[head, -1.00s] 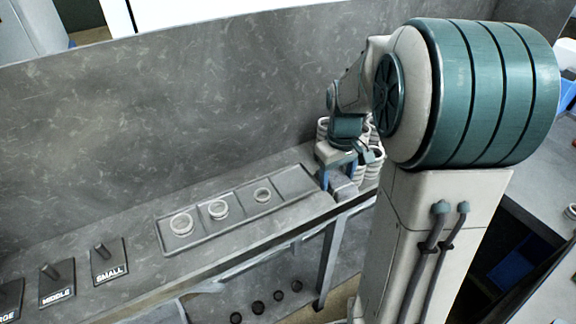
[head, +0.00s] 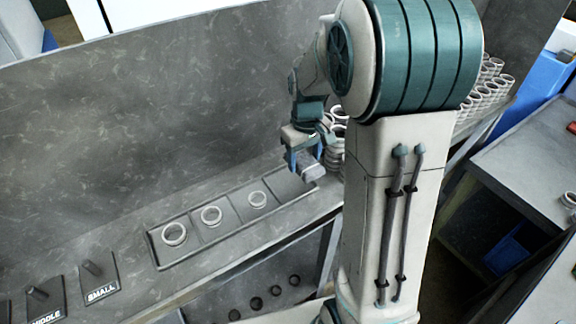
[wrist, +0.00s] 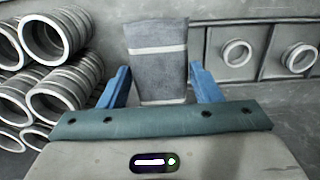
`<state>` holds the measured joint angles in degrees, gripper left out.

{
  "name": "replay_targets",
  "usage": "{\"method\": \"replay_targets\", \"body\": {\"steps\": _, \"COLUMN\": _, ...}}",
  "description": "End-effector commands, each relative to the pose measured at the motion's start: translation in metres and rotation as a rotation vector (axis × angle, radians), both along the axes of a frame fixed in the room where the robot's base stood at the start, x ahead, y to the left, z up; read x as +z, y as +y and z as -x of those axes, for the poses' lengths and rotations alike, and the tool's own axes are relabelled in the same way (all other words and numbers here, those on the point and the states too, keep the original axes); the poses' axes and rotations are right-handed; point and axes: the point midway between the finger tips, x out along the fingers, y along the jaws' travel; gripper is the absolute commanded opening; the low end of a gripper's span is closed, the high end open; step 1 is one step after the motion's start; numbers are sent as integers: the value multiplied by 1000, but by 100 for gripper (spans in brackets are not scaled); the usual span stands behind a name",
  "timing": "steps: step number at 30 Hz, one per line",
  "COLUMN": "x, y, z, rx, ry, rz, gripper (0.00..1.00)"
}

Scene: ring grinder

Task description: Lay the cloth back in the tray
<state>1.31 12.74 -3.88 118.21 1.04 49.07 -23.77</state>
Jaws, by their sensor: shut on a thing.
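My gripper (head: 305,158) is shut on a folded grey cloth (head: 313,173) with a pale stripe. In the wrist view the cloth (wrist: 158,65) stands upright between my blue fingers (wrist: 160,80). The long grey tray (head: 200,241) lies on the bench to the left of the gripper. It holds three pale rings, one per compartment, and its rightmost compartment (head: 285,188) shows no ring. In the head view the cloth overlaps the tray's right end; I cannot tell its height above it. In the wrist view the tray (wrist: 270,55) shows at upper right.
Stacked pale rings (wrist: 60,95) stand close beside the gripper, on the left in the wrist view. A grey back panel (head: 150,120) rises behind the bench. Labelled peg plates (head: 98,278) sit left of the tray. A side table (head: 535,165) stands at right.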

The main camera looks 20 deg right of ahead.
Motion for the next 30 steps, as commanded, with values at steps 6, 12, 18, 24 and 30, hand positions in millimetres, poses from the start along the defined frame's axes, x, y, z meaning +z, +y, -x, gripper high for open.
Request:
{"method": "replay_targets", "body": {"steps": 6, "x": -20, "y": 27, "z": -24, "rx": 2, "ry": 3, "rz": 1, "gripper": 25}}
{"method": "replay_targets", "body": {"steps": 12, "x": -30, "y": 34, "z": -31, "rx": 0, "ry": 1, "rz": 0, "gripper": 25}}
{"method": "replay_targets", "body": {"steps": 18, "x": -56, "y": 34, "z": -31, "rx": -1, "ry": 4, "rz": 0, "gripper": 25}}
{"method": "replay_targets", "body": {"steps": 24, "x": -68, "y": 34, "z": -31, "rx": 0, "ry": 0, "rz": 0, "gripper": 25}}
{"method": "replay_targets", "body": {"steps": 30, "x": -68, "y": 34, "z": -31, "rx": 0, "ry": -1, "rz": 1, "gripper": 25}}
